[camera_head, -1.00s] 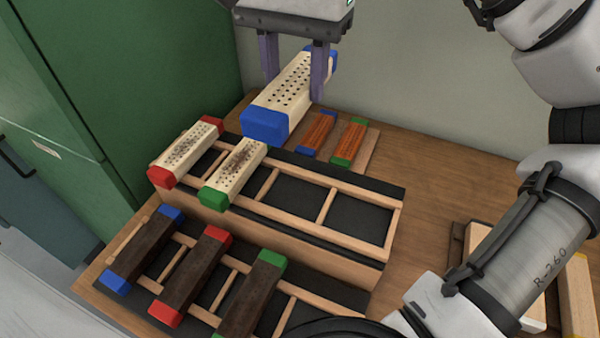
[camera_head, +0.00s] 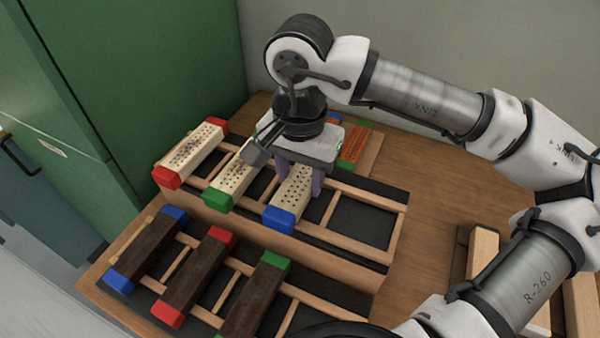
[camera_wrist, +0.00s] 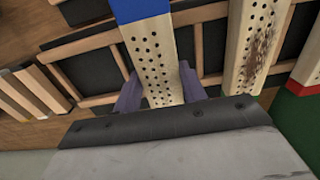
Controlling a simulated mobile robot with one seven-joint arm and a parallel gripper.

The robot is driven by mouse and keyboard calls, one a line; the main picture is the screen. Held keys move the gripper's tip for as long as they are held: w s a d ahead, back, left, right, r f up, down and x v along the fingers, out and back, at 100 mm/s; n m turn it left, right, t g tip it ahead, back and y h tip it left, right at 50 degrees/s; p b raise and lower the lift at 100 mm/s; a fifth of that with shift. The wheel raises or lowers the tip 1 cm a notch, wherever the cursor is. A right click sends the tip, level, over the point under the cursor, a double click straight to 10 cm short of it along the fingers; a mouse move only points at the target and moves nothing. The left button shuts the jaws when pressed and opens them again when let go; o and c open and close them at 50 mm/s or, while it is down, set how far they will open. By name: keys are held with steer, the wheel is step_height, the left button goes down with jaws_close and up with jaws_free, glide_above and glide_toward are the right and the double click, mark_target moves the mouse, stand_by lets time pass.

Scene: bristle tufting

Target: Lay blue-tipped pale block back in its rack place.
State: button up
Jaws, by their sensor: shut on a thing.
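The blue-tipped pale block (camera_head: 293,194) has rows of dark holes and a blue near end. It lies at the upper rack (camera_head: 346,258), right of the green-tipped pale block. My gripper (camera_head: 299,185) is shut on it from above, one purple finger on each side. In the wrist view the same block (camera_wrist: 152,50) runs between the fingers (camera_wrist: 158,95), its blue end at the top. The block sits low, in line with its neighbours; whether it rests fully on the rack I cannot tell.
A red-tipped pale block (camera_head: 191,153) and a green-tipped pale block (camera_head: 231,183) lie to the left. Rack places to the right (camera_head: 362,223) are empty. A green cabinet (camera_head: 130,90) stands at left.

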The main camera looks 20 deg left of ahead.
mark_target(300, 179)
steer(key=shift+f+b, duration=0.4)
steer(key=shift+b, duration=0.05)
steer(key=shift+f+b, duration=0.3)
steer(key=shift+b, duration=0.1)
steer(key=o, duration=1.1)
steer(key=shift+r, duration=0.1)
steer(key=shift+c, duration=0.2)
steer(key=shift+r, duration=0.1)
steer(key=shift+r+p, duration=0.65)
steer(key=shift+p, duration=0.4)
step_height(300, 179, up, 12)
steer(key=b, duration=0.1)
steer(key=shift+f, duration=0.15)
